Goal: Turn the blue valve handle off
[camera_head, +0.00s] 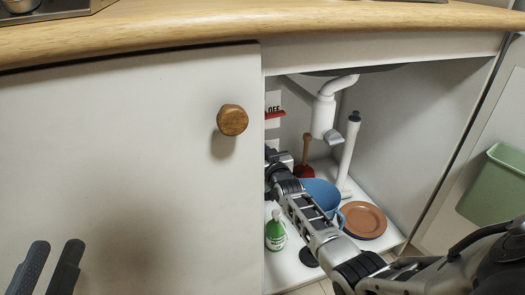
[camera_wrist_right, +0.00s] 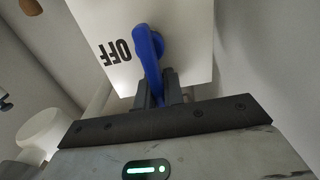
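The blue valve handle (camera_wrist_right: 150,55) is in the right wrist view, on a white box (camera_wrist_right: 190,40) with a black OFF label that reads upside down. The handle's lower end lies between the two fingers of my right gripper (camera_wrist_right: 159,88), which sit close against it. In the head view, my right arm reaches into the open cabinet, and the OFF label (camera_head: 273,109) shows beside the door edge. The blue handle and the fingertips are hidden there. My left gripper (camera_head: 57,243) is at the bottom left, its two dark fingers apart and empty, in front of the door.
A cabinet door (camera_head: 130,150) with a wooden knob (camera_head: 232,120) covers the left. Inside are a white drain pipe (camera_head: 325,108), a plunger (camera_head: 305,160), a blue bucket (camera_head: 322,192), a green bottle (camera_head: 275,232) and a brown plate (camera_head: 364,219). A green bin (camera_head: 497,187) hangs at right.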

